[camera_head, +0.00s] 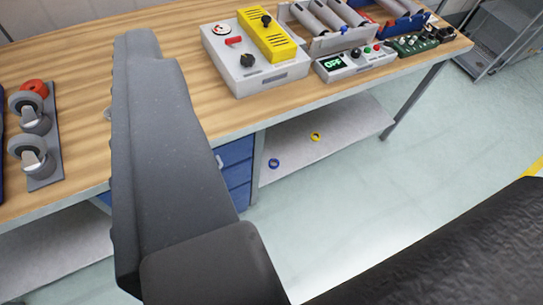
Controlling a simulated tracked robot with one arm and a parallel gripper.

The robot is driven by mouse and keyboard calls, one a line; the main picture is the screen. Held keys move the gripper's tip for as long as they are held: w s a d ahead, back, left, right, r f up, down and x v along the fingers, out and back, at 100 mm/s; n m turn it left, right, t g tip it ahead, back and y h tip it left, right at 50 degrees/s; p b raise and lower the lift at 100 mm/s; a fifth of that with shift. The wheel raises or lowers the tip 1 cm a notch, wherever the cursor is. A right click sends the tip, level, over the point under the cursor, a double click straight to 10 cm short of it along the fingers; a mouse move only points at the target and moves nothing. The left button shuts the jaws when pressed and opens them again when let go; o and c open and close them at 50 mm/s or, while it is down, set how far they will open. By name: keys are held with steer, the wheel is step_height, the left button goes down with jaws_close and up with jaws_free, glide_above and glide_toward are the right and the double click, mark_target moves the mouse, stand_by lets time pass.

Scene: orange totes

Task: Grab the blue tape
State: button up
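A small blue tape ring (274,163) lies on the pale lower shelf under the workbench, right of the blue drawers. One long dark grey finger of my gripper (150,150) fills the left middle of the view, in front of the workbench and well apart from the tape in the picture. A second finger cannot be made out, so the opening is not clear. Nothing is seen held.
A yellow tape ring (315,136) lies on the same lower shelf (345,120). The wooden workbench (190,75) carries a control box (245,72), a display unit (350,62) and casters (35,125). Blue drawers (235,170) stand below. Open floor (440,150) lies right.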

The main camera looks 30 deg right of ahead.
steer(key=shift+w+a, duration=0.2)
steer(key=shift+w, duration=0.1)
steer(key=shift+o, duration=0.3)
